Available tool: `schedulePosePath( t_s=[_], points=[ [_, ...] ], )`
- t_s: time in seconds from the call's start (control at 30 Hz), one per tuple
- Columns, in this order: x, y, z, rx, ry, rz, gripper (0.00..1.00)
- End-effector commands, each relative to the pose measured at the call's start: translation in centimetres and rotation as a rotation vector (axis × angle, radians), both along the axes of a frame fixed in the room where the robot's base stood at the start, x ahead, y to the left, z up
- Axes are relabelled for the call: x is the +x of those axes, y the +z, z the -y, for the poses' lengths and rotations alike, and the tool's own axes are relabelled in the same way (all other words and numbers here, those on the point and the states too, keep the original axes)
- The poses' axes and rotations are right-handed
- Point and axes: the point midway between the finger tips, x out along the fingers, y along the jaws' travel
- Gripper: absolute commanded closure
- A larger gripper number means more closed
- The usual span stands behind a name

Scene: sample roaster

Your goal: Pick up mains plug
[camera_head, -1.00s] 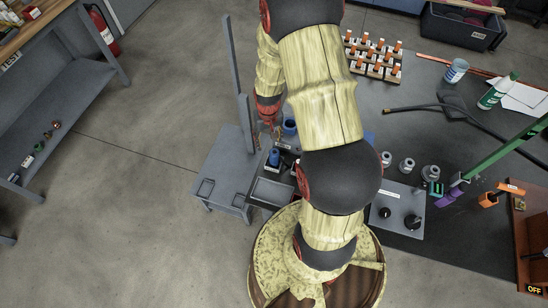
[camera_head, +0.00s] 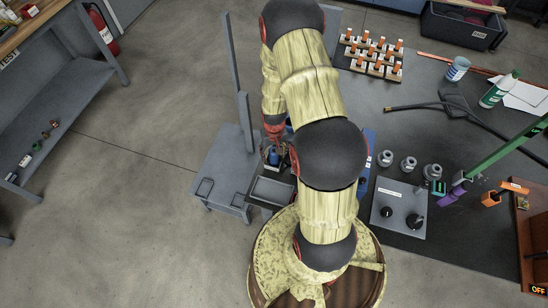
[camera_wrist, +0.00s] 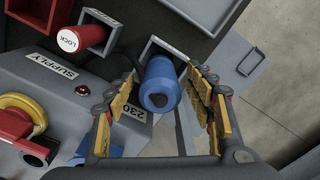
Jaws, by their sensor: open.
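The mains plug, a blue cylinder (camera_wrist: 158,88), appears in the wrist view between the fingers of my gripper (camera_wrist: 162,98). It sits at the mouth of a grey square holder (camera_wrist: 178,48), with a dark cable beside it. My gripper is open, with yellow-padded fingers to the left and right of the plug; I cannot tell whether either touches it. In the head view my gripper (camera_head: 275,145) is over the blue plug (camera_head: 273,157), which is partly hidden by it.
A grey supply box (camera_wrist: 60,85) with a red-and-yellow knob (camera_wrist: 18,118) and blue socket stands close left. A red LOCK piece (camera_wrist: 80,38) sits in its own holder. A grey upright post (camera_head: 245,122) stands left of my gripper. Open floor lies further left.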

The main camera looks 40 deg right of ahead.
Motion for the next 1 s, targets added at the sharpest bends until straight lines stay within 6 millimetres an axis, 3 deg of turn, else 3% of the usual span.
schedulePosePath(
  t_s=[0.17, 1.0],
  points=[
    [0.04, 0.12, 0.02, 0.000, 0.000, 0.001, 0.47],
    [0.03, 0.13, 0.00, 0.000, 0.000, 0.001, 0.95]
  ],
)
